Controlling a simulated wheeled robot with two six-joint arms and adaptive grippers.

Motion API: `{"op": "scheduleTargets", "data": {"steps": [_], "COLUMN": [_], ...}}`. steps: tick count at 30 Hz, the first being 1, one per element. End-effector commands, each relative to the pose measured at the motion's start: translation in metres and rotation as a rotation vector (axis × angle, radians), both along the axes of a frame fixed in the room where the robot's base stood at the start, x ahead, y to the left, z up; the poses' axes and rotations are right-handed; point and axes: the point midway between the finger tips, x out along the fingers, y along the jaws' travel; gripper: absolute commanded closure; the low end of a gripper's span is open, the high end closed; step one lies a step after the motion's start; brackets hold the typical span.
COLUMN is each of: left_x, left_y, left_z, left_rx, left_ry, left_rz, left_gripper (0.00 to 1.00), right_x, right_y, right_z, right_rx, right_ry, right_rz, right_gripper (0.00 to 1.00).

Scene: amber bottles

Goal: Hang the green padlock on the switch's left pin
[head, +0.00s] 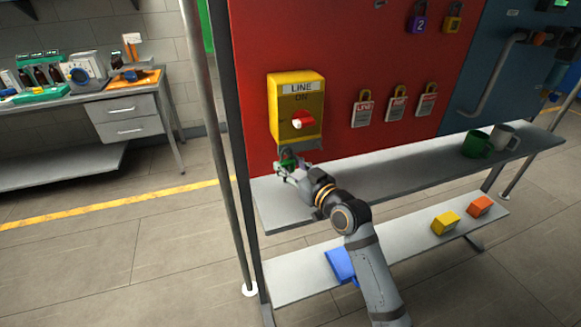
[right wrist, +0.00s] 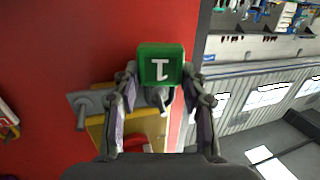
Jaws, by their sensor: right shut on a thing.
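The yellow switch box (head: 296,103) with a red-and-white knob (head: 303,120) is on the red panel, labelled LINE. Its grey plate (head: 302,145) sits along the lower edge. In the right wrist view the plate (right wrist: 92,100) shows upside down, with one pin (right wrist: 81,118) clear at the left. My right gripper (head: 285,172) is shut on the green padlock (head: 288,158), just below the box. The padlock (right wrist: 160,64) shows a "1" between the fingers. It is close to the plate's other end; whether its shackle is around a pin I cannot tell. My left gripper is out of view.
Red-and-white padlocks (head: 397,105), a purple padlock (head: 419,23) and a yellow padlock (head: 453,20) hang to the right. A shelf (head: 370,170) below bears a green mug (head: 476,145) and a grey mug (head: 503,138). A post (head: 215,120) stands left of the panel.

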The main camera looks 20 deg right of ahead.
Motion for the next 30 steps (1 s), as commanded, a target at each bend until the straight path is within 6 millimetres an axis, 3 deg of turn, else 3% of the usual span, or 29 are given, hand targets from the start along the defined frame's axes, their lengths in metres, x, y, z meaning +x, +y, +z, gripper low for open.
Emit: {"op": "scheduleTargets", "data": {"steps": [11, 12, 17, 26, 30], "left_x": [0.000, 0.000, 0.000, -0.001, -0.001], "left_y": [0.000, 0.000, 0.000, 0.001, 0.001], "left_z": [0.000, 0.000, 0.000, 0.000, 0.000], "left_rx": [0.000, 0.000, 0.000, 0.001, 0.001], "left_ry": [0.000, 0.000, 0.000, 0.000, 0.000], "left_rz": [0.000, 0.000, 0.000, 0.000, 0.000], "left_gripper": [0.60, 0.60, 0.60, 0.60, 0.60], "right_x": [0.000, 0.000, 0.000, -0.001, -0.015], "right_y": [0.000, 0.000, 0.000, 0.000, -0.005], "right_z": [0.000, 0.000, 0.000, 0.000, -0.001], "right_rx": [0.000, 0.000, 0.000, 0.000, -0.005], "right_ry": [-0.001, -0.001, 0.000, 0.000, 0.002], "right_rz": [0.000, 0.000, 0.000, 0.000, -0.001], "right_gripper": [0.92, 0.53, 0.32, 0.31, 0.31]}}
